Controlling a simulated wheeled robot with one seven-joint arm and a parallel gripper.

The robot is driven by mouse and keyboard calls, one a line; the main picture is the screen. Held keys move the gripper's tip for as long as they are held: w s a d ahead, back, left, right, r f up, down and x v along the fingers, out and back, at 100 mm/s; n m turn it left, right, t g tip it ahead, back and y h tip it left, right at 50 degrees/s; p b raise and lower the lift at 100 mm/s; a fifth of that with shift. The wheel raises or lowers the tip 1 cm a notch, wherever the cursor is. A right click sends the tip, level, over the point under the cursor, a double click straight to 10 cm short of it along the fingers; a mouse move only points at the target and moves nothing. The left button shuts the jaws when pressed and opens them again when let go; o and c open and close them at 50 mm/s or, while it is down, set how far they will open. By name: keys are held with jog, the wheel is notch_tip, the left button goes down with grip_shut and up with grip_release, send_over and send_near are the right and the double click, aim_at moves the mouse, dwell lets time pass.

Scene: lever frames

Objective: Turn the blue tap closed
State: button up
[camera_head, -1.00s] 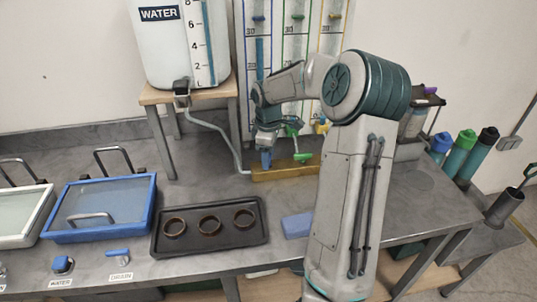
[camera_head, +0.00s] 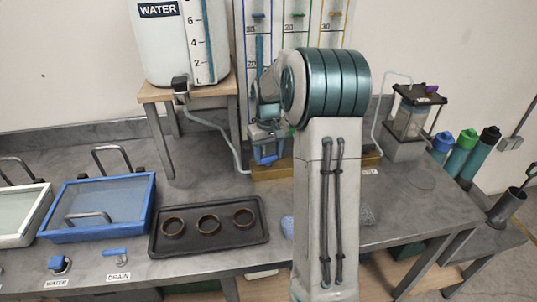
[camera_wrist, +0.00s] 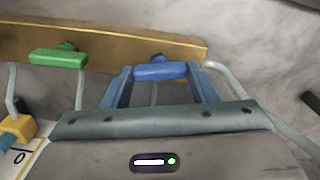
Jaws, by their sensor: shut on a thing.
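The blue tap (camera_wrist: 160,71) shows in the wrist view on a brass-coloured bar (camera_wrist: 105,42). Its handle lies roughly along the bar, between the two blue fingers of my gripper (camera_wrist: 161,84). The fingers are shut on the handle, one at each end. In the head view my gripper (camera_head: 266,156) is low in front of the marked tube panel, at the bar. My arm hides much of the bar there, and I cannot make out the blue handle apart from the fingers.
A green tap (camera_wrist: 58,58) sits left of the blue one on the same bar. A yellow part (camera_wrist: 18,128) is at lower left. In the head view a water tank (camera_head: 180,40) stands left of the panel, and a black tray (camera_head: 210,228) lies in front.

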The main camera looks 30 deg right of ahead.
aim_at(268, 157)
jog(key=shift+m, duration=1.3)
jog(key=o, duration=1)
notch_tip(268, 157, up, 14)
jog(key=shift+f, duration=0.1)
